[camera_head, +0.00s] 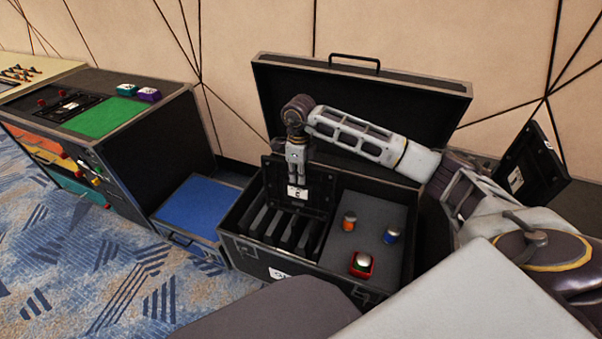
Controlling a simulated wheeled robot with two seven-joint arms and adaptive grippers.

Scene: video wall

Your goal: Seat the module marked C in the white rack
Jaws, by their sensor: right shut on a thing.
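My right gripper (297,178) comes in from the right over an open black case (340,270). It is shut on the top of a flat black module (318,190), which stands upright at the back of the case's slotted left half. The module carries a white label (297,192) whose letter is too small to read surely. I cannot tell whether its lower edge is still inside a slot. Several dark modules (283,228) stand in the slots in front of it. No white rack shows. My left gripper is not in view.
The case's right half holds an orange-and-grey can (349,221), a blue one (391,234) and a red item (361,264). The raised lid (400,105) stands behind. A blue-topped drawer (197,206), a console with a green mat (103,117) and a tilted black panel (538,165) flank it.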

